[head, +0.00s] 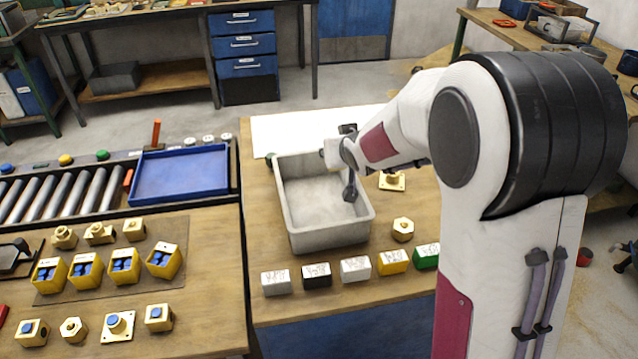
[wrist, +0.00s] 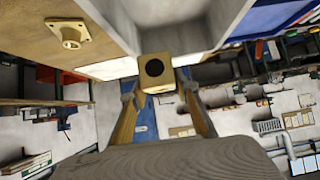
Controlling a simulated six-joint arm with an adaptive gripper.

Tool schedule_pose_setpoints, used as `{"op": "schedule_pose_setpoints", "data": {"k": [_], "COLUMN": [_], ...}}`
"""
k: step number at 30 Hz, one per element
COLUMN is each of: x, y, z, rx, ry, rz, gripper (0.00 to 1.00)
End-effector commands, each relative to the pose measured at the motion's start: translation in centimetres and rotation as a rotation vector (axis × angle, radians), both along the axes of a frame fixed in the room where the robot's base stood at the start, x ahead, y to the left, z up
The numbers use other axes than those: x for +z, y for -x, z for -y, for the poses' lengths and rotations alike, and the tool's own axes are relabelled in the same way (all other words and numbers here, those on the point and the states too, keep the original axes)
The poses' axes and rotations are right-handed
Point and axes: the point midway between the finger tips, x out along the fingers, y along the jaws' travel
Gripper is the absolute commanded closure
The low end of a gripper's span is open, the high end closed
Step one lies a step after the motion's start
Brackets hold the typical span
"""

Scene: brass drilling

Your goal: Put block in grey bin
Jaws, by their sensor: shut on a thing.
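The grey bin (head: 330,236) stands on the right-hand wooden table and looks empty in the head view. My gripper (head: 349,168) is at the bin's right side, over or near its right rim. In the wrist view my gripper (wrist: 157,82) is shut on a brass block (wrist: 152,72) with a dark round hole in its face. The bin (wrist: 172,12) shows just beyond the block in that view. I cannot pick out the held block in the head view; the arm and gripper hide it.
A flanged brass part (head: 392,182) lies right of the bin and a hexagonal brass part (head: 403,229) at its front right. Several labelled blocks (head: 355,269) line the table's front. A blue tray (head: 181,175) and brass and yellow parts (head: 123,266) are at the left.

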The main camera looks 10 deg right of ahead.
Motion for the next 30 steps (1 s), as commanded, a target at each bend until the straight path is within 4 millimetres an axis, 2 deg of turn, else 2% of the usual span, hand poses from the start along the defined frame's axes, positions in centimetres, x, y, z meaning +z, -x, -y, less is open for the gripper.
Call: {"op": "schedule_pose_setpoints", "data": {"k": [18, 30], "x": [0.1, -0.4], "y": [1.9, 3.6], "z": [-1.9, -2.4], "rx": [-0.017, -0.038], "ry": [-0.001, 0.0], "rz": [0.004, 0.003], "gripper": [1.0, 1.0]}}
